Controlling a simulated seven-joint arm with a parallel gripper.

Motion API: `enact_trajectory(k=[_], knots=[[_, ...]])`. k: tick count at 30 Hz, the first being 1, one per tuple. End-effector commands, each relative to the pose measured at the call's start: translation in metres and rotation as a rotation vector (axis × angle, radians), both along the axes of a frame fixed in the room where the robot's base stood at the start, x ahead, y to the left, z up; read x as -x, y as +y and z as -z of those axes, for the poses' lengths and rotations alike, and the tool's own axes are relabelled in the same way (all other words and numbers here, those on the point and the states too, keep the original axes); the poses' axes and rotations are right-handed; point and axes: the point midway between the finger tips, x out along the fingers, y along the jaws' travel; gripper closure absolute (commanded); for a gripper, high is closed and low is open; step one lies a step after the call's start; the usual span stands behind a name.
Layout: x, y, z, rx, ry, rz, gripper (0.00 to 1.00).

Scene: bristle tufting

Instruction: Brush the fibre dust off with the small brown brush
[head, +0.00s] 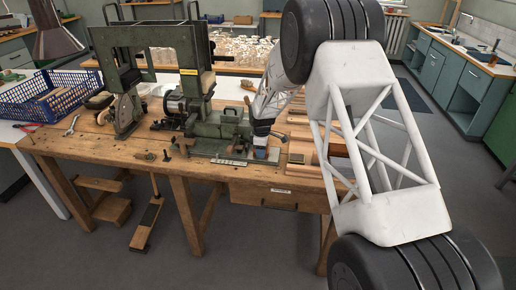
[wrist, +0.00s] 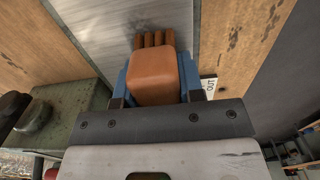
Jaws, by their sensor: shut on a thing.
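My gripper (wrist: 155,85) is shut on the small brown brush (wrist: 155,78), with a blue finger on each side of it. The brush's orange-brown body fills the space between the fingers. Several darker brown tufts (wrist: 154,40) stick out at its far end, over a grey metal strip (wrist: 110,20). I cannot tell whether the tufts touch the strip. In the head view my gripper (head: 261,148) is low over the front of the wooden bench, right beside the green tufting machine (head: 205,140). The brush is hard to make out there. No fibre dust can be told apart with certainty.
The green machine also shows at the left of the wrist view (wrist: 65,125), close to my gripper. Wooden boards (head: 305,150) are to the right on the bench. A blue crate (head: 45,98) stands far left.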

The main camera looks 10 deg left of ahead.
Motion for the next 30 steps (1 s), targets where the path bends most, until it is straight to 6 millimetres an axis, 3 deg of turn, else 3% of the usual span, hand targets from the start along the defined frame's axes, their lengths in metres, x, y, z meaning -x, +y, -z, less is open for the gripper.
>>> enact_trajectory(k=[11, 23, 30], knots=[[0.001, -0.035, 0.002, 0.001, 0.002, 0.001, 1.00], [0.001, -0.059, 0.002, 0.001, 0.003, 0.001, 1.00], [0.001, -0.045, 0.000, 0.000, 0.001, 0.000, 1.00]])
